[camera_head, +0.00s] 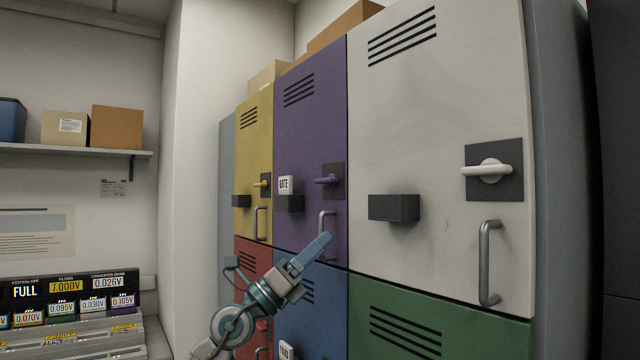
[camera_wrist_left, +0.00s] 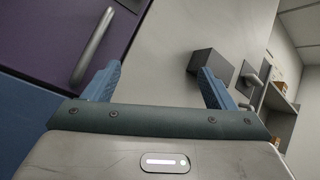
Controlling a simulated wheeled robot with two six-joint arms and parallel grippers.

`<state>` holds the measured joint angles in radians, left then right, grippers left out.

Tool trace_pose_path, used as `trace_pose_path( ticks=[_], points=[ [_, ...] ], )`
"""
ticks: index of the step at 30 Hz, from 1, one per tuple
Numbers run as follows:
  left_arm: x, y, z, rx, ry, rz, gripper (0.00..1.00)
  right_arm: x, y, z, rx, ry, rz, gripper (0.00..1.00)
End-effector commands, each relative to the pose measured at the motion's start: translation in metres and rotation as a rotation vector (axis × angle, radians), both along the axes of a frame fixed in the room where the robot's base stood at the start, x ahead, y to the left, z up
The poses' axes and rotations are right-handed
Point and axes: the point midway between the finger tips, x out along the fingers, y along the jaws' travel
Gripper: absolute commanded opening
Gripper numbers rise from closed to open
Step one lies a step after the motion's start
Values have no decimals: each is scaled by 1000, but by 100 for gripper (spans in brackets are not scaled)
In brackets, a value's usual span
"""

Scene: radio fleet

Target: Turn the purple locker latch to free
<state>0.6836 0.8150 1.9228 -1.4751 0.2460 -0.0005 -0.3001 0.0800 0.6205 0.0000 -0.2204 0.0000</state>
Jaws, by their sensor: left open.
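The purple locker door (camera_head: 306,130) is in the upper row, between the yellow and white doors. Its purple latch (camera_head: 327,180) sits on a dark square plate and its lever lies about level. A metal pull handle (camera_head: 325,221) is below the latch. My left gripper (camera_head: 318,246) is in front of the lower part of the purple door, below the latch and apart from it. In the left wrist view the gripper (camera_wrist_left: 158,88) is open and empty, with the purple door (camera_wrist_left: 50,35) and its handle at upper left. The latch is not clear there. My right gripper is not in view.
The white locker (camera_head: 445,120) with a white latch (camera_head: 487,170) and a dark box (camera_head: 394,207) stands to the right. A yellow locker (camera_head: 253,150) is to the left; red, blue and green doors are below. A charger rack (camera_head: 75,300) stands at lower left.

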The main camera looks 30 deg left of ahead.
Motion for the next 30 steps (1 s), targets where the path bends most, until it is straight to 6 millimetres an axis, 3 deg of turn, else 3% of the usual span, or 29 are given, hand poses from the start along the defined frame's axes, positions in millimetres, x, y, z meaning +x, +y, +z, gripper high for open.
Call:
trace_pose_path(
  ticks=[1,6,12,20,30],
  points=[
    [-1,11,24,108,-12,68,78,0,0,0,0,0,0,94],
    [-2,52,69,359,21,276,78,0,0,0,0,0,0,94],
    [-5,82,90,462,63,399,78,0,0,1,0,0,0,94],
    [13,75,103,465,68,401,78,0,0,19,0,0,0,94],
    [62,54,125,465,66,400,78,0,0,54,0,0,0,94]
  ],
)
